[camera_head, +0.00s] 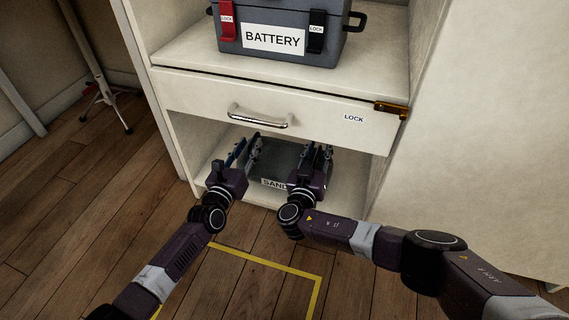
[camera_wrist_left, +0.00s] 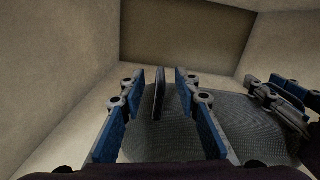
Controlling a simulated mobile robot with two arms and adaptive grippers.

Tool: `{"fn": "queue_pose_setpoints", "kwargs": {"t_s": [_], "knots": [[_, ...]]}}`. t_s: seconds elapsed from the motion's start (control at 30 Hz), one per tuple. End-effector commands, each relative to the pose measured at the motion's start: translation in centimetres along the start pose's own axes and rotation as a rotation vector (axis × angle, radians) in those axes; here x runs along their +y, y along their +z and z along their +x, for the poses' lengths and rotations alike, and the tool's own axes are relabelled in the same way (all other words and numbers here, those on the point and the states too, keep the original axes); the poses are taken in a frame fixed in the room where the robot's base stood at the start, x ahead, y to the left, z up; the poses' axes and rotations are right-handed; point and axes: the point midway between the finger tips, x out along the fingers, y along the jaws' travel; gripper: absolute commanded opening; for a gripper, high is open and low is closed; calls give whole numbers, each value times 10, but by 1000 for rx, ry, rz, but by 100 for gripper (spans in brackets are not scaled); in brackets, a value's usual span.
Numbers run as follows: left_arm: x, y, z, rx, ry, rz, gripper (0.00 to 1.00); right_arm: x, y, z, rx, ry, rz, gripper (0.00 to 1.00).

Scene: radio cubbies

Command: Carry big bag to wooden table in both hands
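The big bag is a grey sack (camera_head: 280,158) lying in the bottom cubby, with a white label reading "SAND", partly hidden by my right gripper. My left gripper (camera_head: 243,152) reaches into the cubby at the bag's left end. In the left wrist view its blue-padded fingers (camera_wrist_left: 160,112) are spread, with a dark upright strap-like piece (camera_wrist_left: 159,95) between them, apart from both pads. The grey bag (camera_wrist_left: 245,120) lies below and to the right. My right gripper (camera_head: 317,155) is over the bag's right end, fingers apart. It also shows at the right of the left wrist view (camera_wrist_left: 288,95). The wooden table is not in view.
A closed drawer (camera_head: 290,110) with a metal handle and a "LOCK" label sits just above my grippers. A grey battery box (camera_head: 280,40) stands on the shelf above. Cubby walls flank both arms closely. A tripod stand (camera_head: 105,85) is at the left. Yellow tape (camera_head: 265,260) marks the wooden floor.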

Motion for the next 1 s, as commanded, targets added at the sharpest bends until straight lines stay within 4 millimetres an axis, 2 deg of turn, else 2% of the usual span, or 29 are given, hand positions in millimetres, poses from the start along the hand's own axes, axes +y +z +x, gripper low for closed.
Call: {"fn": "queue_pose_setpoints", "kwargs": {"t_s": [0.2, 0.47, 0.73, 1.0], "knots": [[0, 0, 11, 0, 0, 0, 30, 0, -1, 11, 1, 0, 0, 30], [0, 0, 11, -1, 0, 0, 30, 0, 0, 12, 0, 0, 1, 30], [0, 0, 11, 0, 0, 0, 0, 0, 0, 11, 0, 1, 1, 0], [0, 0, 11, 0, 1, 0, 0, 1, 0, 11, 0, 2, 0, 0]]}}
